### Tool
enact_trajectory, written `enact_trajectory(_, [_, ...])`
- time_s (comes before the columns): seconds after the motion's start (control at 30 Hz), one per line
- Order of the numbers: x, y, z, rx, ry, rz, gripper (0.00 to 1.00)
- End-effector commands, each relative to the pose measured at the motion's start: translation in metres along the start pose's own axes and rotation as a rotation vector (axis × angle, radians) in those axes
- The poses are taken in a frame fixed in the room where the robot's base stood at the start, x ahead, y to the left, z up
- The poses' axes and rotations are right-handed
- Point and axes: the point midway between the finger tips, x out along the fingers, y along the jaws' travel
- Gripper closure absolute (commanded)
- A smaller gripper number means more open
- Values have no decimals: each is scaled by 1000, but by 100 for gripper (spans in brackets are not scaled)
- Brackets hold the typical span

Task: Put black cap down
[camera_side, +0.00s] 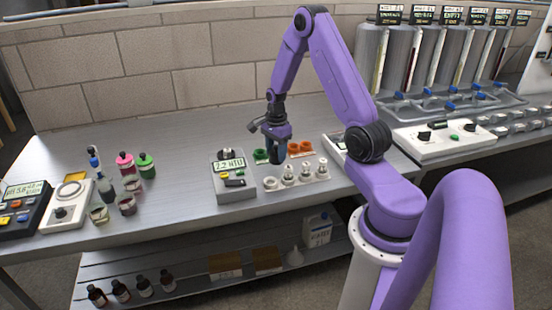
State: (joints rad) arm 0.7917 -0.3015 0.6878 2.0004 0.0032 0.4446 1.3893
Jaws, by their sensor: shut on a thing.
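My gripper (276,154) points down over the back left of a small group of coloured caps and white pieces on the steel bench. Its dark fingers are shut on a small dark thing, which fits the black cap, but fingers and cap blend together. I cannot tell whether the cap touches the surface below. A green cap (261,156) lies just left of the fingers. Orange caps (299,147) lie just to the right. A row of white pieces (288,175) stands in front on a light strip.
A grey meter (234,182) reading 2.2 NTU, with a dark top part, stands left of the gripper. A white control box (440,136) and tall cylinders stand right. The bench's back left is clear.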

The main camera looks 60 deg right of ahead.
Motion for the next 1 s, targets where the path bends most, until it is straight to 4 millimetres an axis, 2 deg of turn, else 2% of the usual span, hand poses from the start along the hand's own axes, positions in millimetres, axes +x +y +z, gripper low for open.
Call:
enact_trajectory(0.1, [17, 0, 0, 0, -1, 4, 84])
enact_trajectory(0.23, [29, 0, 0, -1, 0, 2, 84])
enact_trajectory(0.67, [33, 0, 0, 0, 0, 1, 84])
enact_trajectory(0.7, [34, 0, 0, 0, 0, 1, 44])
enact_trajectory(0.77, [33, 0, 0, 0, 0, 0, 25])
enact_trajectory(1.0, [33, 0, 0, 0, 0, 1, 25])
